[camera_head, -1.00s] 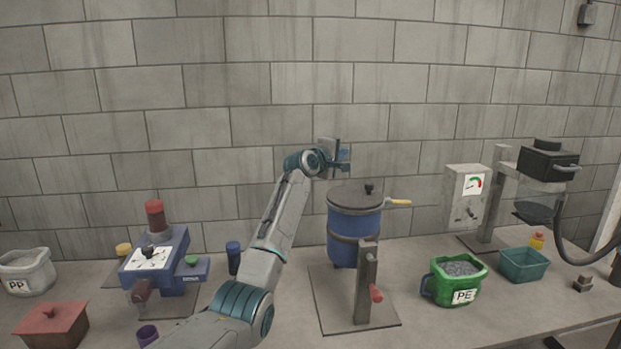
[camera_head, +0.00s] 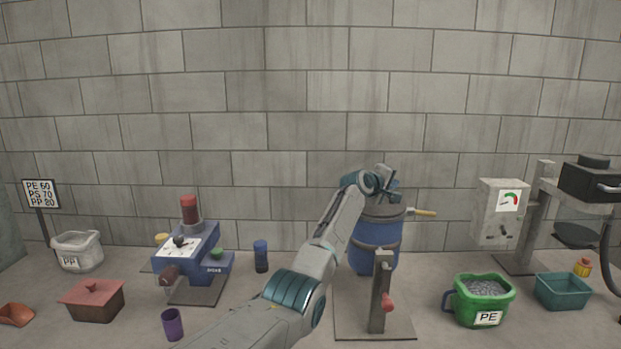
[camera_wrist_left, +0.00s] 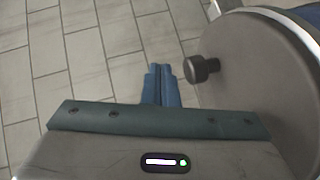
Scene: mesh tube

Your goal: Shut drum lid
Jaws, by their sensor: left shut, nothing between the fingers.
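The blue drum (camera_head: 374,250) with dark bands stands behind a grey post. Its grey round lid (camera_head: 396,210) lies across the top, partly hidden by my left gripper; I cannot tell whether it sits fully closed. In the left wrist view the lid (camera_wrist_left: 265,85) fills the right side, with a dark knob (camera_wrist_left: 201,68) standing on it. My left gripper (camera_head: 388,186) is at the drum's top by the lid. Its blue fingers (camera_wrist_left: 163,72) are shut and empty, just left of the knob and apart from it in that picture. My right gripper is not in view.
The post (camera_head: 380,300) with a red handle stands in front of the drum. A green PE container (camera_head: 484,300) stands to the right, a blue machine (camera_head: 190,252) to the left. The wall (camera_head: 290,110) is behind.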

